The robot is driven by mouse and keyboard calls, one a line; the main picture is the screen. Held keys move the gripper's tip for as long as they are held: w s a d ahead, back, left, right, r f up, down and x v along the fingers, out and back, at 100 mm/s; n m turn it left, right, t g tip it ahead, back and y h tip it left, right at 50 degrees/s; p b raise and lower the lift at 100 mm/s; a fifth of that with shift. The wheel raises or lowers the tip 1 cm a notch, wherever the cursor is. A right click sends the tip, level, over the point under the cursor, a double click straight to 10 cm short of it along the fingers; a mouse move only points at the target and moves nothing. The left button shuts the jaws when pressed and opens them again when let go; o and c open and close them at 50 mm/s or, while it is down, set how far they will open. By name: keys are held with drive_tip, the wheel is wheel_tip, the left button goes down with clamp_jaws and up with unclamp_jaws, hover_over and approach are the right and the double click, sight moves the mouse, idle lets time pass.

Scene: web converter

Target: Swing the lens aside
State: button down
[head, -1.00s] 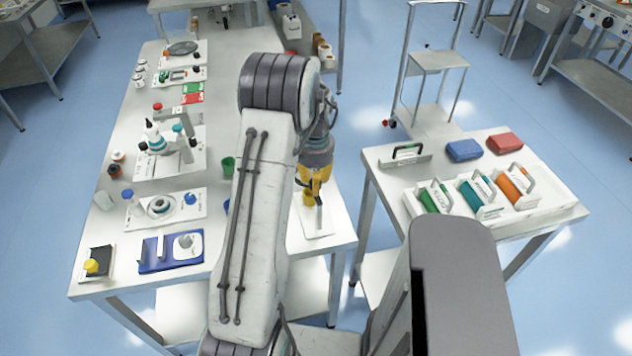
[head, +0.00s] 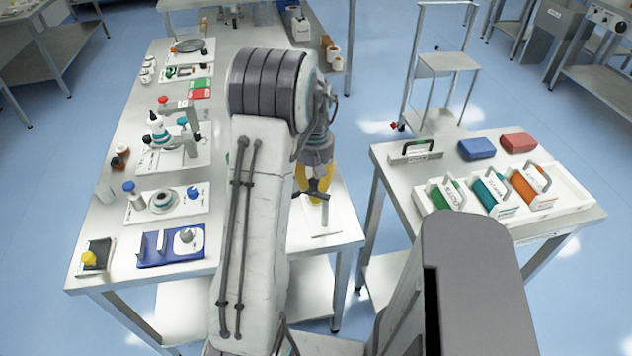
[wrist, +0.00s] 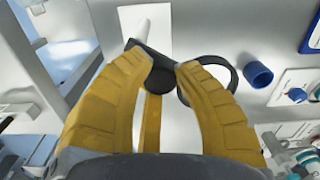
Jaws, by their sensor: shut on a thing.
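The lens is a dark ring (wrist: 236,82) on a dark arm (wrist: 150,54), seen in the wrist view. The arm joins a pale post (wrist: 143,28) on a white base plate (wrist: 128,20). My gripper (wrist: 164,74) has its yellow fingers closed on the dark arm between the post and the ring. The right finger hides part of the ring. In the head view, my gripper (head: 316,190) is at the post (head: 325,212), over the plate (head: 320,228). The dark arm shows there only as a small dark bar.
A blue cup (wrist: 258,74) stands beside the ring in the wrist view. A blue tray (head: 165,254) and other fixtures fill the bench to the left. A gap separates this bench from the right table (head: 400,180), which holds colored rolls.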

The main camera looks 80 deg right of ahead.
drive_tip(key=n, duration=0.1)
drive_tip(key=a+n+b, duration=0.1)
drive_tip(key=n, duration=0.1)
drive_tip(key=shift+f+n, duration=0.2)
drive_tip(key=shift+n, duration=0.1)
drive_tip(key=shift+s+a+n+b, duration=0.1)
drive_tip(key=shift+a+n+b, duration=0.15)
drive_tip(key=shift+n, duration=0.55)
drive_tip(key=shift+a+n+b, duration=0.1)
drive_tip(key=shift+a+n, duration=0.1)
drive_tip(key=shift+n, duration=0.6)
drive_tip(key=c, duration=0.9)
unclamp_jaws()
drive_tip(key=shift+r, duration=0.15)
wheel_tip(320, 180, up, 12)
